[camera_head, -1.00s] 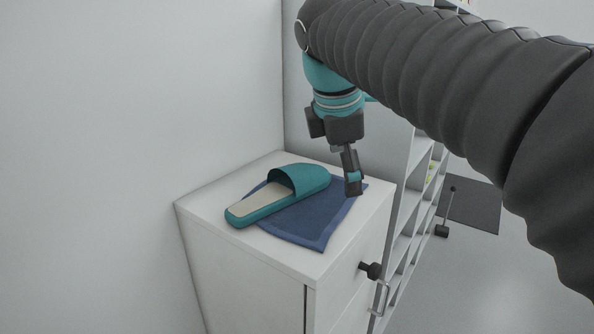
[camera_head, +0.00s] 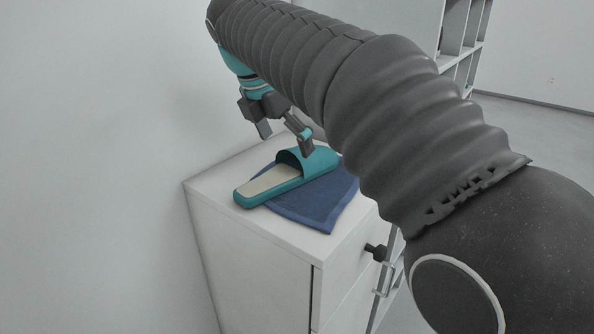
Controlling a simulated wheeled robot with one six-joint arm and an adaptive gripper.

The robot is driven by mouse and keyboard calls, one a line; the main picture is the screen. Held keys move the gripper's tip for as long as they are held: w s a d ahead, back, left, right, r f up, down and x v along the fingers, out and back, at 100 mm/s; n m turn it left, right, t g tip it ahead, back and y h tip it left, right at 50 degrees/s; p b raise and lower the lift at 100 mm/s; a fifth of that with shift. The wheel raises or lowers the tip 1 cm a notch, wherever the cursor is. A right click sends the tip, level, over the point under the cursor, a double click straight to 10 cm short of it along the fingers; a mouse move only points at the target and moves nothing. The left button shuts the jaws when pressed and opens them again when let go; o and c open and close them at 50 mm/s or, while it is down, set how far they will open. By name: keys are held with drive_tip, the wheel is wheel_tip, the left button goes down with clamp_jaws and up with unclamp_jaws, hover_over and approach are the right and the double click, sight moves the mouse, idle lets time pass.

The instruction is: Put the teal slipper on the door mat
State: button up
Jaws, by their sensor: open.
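The teal slipper (camera_head: 265,185) lies on top of a white cabinet, partly on a folded blue cloth (camera_head: 325,205). Its teal strap end points to the right and its pale insole faces up. My gripper (camera_head: 286,141) is open and empty, with its fingers pointing down, above and just behind the slipper. One finger appears close to the strap; I cannot tell whether it touches. The door mat does not show now; a dark grey mat lay on the floor at right in the earlier picture, where my arm now blocks the view.
The white cabinet (camera_head: 250,262) has a dark knob (camera_head: 376,251) and a handle on its right face. A wall stands close on the left. A white shelf unit (camera_head: 462,38) stands behind, with open floor (camera_head: 540,125) to the right.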

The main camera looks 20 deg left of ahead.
sight(295, 162)
drive_tip(key=shift+b+x, duration=0.75)
drive_tip(key=shift+x, duration=2.35)
drive_tip(key=c, duration=1.1)
drive_tip(key=shift+r, duration=0.1)
